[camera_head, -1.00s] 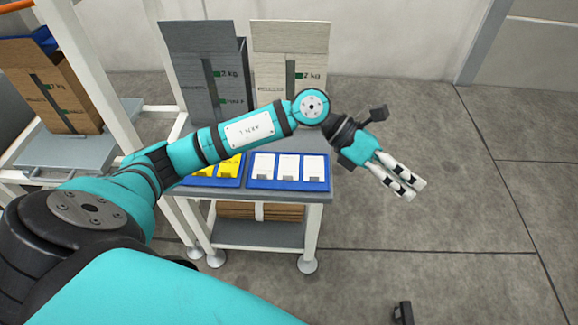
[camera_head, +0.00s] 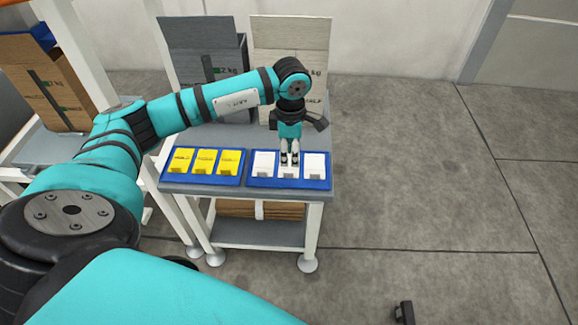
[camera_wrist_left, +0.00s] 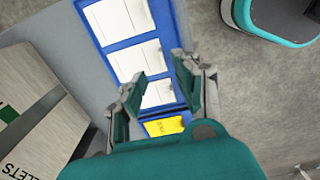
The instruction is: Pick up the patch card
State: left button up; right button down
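Three white cards lie in a row in a blue tray (camera_head: 272,184): a left one (camera_head: 264,162), a middle one (camera_head: 288,174) and a right one (camera_head: 314,165). Three yellow cards (camera_head: 204,161) lie in a second blue tray (camera_head: 200,179) to the left. I cannot tell from the print which is the patch card. My left gripper (camera_head: 289,163) points down over the middle white card and partly hides it. In the left wrist view its fingers (camera_wrist_left: 160,75) are apart, with nothing held between them. White cards (camera_wrist_left: 140,60) and a yellow card (camera_wrist_left: 163,126) show beyond them.
The trays sit on a grey table (camera_head: 180,190) near its front edge. A dark grey box (camera_head: 205,70) and a pale box (camera_head: 290,45) stand behind them. A brown box (camera_head: 45,80) is at the left.

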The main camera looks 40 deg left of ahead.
aim_at(293, 172)
pick_arm(q)
notch_tip(293, 172, down, 2)
jog(key=shift+d, duration=0.1)
jog(key=f, duration=0.4)
jog(key=shift+w+d+f, duration=0.1)
jog(key=shift+d, duration=0.25)
jog(key=shift+f, duration=0.35)
grip_shut()
pick_arm(e)
jog(key=shift+w+r, duration=0.5)
jog(key=shift+r, duration=0.3)
